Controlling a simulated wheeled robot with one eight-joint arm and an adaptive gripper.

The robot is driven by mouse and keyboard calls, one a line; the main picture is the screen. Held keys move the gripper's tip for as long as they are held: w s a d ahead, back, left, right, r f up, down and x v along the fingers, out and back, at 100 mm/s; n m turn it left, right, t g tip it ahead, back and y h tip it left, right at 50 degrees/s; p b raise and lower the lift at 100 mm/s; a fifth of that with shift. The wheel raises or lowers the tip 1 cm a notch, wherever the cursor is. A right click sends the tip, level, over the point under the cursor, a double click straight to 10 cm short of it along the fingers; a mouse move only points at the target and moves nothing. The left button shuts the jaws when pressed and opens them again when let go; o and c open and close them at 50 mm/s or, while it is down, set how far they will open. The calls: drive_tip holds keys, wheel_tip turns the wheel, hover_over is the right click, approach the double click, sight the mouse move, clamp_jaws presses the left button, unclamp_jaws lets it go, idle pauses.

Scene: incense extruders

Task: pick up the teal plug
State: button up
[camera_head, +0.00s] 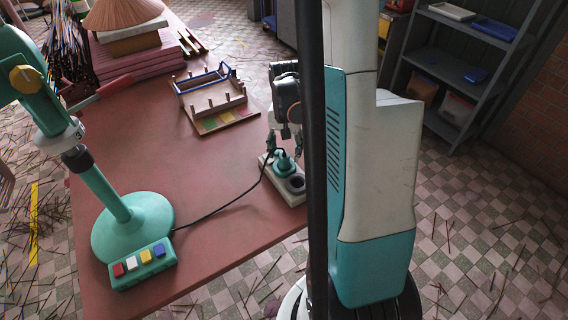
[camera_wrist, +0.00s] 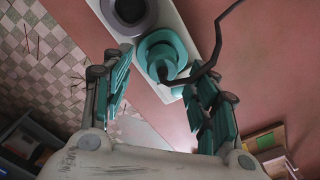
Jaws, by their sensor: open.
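The teal plug (camera_head: 285,161) is a round piece with a dark cable (camera_head: 220,208). It sits on a pale socket strip (camera_head: 296,201) at the table's right edge. In the wrist view the plug (camera_wrist: 166,50) lies just ahead of my fingertips, roughly between their lines. My gripper (camera_head: 284,146) is above the plug, fingers pointing down. In the wrist view my gripper (camera_wrist: 158,72) is open, with one teal-padded finger on each side and nothing held between. Whether a finger touches the plug cannot be told.
A grey round socket (camera_head: 296,184) is beside the plug on the strip. A teal stand (camera_head: 132,225) and a box with coloured buttons (camera_head: 143,268) stand at the front left. A wooden rack (camera_head: 212,92) is behind. The middle of the red table (camera_head: 150,150) is clear.

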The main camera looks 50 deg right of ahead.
sight(284, 155)
drive_tip(key=f, duration=0.1)
drive_tip(key=f+b, duration=0.1)
drive_tip(key=f, duration=0.3)
drive_tip(key=shift+w+b, duration=0.3)
drive_tip(key=shift+b, duration=0.1)
drive_tip(key=shift+r, duration=0.1)
drive_tip(key=c, duration=1.2)
